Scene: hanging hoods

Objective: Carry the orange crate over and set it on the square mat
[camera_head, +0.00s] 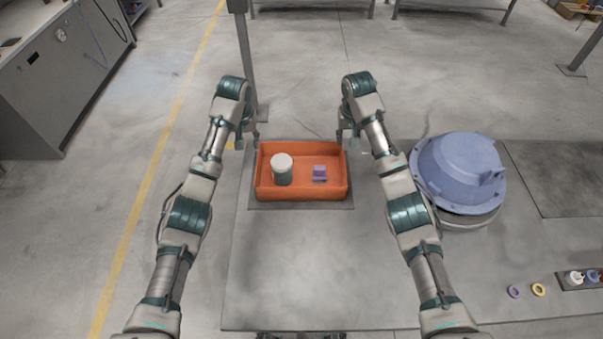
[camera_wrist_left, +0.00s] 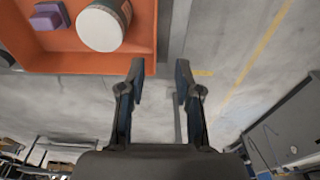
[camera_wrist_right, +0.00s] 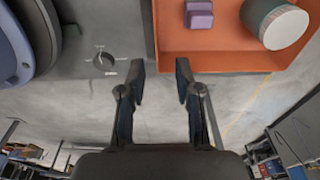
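The orange crate (camera_head: 300,193) rests on a dark square mat (camera_head: 300,205) at the table's far left. A white-topped green canister (camera_head: 282,172) and a small purple block (camera_head: 319,174) stand in it. My left gripper (camera_head: 248,140) is open and empty by the crate's far left corner. In the left wrist view its fingertips (camera_wrist_left: 160,68) straddle the line of the crate's end wall (camera_wrist_left: 148,35). My right gripper (camera_head: 346,133) is open and empty by the far right corner. In the right wrist view its fingertips (camera_wrist_right: 160,68) flank the other end wall's line. Contact cannot be told.
A blue domed hood (camera_head: 460,168) stands on the table right of my right arm. Another dark square mat (camera_head: 560,175) lies bare beyond it. Two rings (camera_head: 514,291) and a small tray (camera_head: 585,279) lie at the near right. The table's near middle (camera_head: 310,265) is clear.

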